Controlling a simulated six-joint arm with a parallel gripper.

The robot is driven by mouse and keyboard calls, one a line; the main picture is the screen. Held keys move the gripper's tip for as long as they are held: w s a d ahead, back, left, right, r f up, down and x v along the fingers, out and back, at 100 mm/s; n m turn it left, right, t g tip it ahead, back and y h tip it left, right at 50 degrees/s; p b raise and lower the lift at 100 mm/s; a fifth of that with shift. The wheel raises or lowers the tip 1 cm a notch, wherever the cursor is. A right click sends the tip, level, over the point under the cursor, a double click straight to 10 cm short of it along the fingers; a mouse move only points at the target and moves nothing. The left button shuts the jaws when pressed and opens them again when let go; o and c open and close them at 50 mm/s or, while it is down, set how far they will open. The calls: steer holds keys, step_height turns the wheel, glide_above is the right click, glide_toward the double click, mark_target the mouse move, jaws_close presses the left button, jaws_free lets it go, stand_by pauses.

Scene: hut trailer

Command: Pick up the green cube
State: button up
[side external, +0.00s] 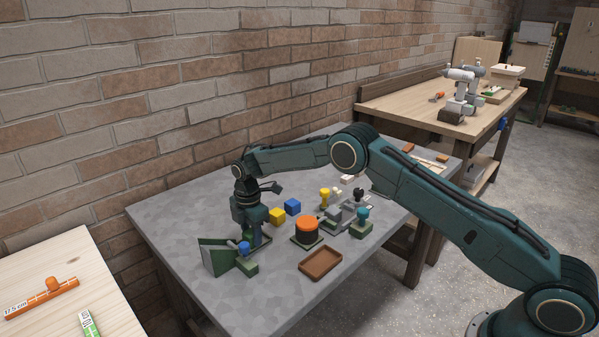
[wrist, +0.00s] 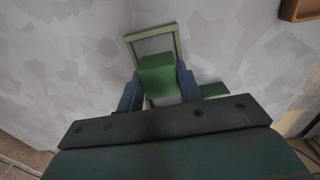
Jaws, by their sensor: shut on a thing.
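The green cube (wrist: 157,73) shows in the wrist view between the two blue fingers of my gripper (wrist: 159,85), which are shut on it. In the side external view my gripper (side external: 254,238) points down low over the left part of the grey table, and I cannot make out the cube there. Whether the cube touches the table is hard to tell.
A green upright panel (side external: 215,257) and a blue-knobbed green piece (side external: 247,264) stand close to my gripper. Yellow (side external: 277,216) and blue (side external: 292,207) cubes, an orange-topped round piece (side external: 307,231) and a brown tray (side external: 320,263) lie to the right. The table's front left is clear.

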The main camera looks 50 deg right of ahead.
mark_target(251, 232)
steer(key=shift+r, duration=0.1)
step_height(251, 232, up, 20)
stand_by(0.8)
stand_by(0.5)
steer(key=s+d, duration=0.5)
steer(key=d, duration=1)
steer(key=s+d, duration=0.4)
steer(key=d, duration=1)
steer(key=f, duration=1.6)
steer(key=shift+s, duration=0.2)
steer(key=shift+f, duration=0.15)
steer(key=shift+f, duration=2)
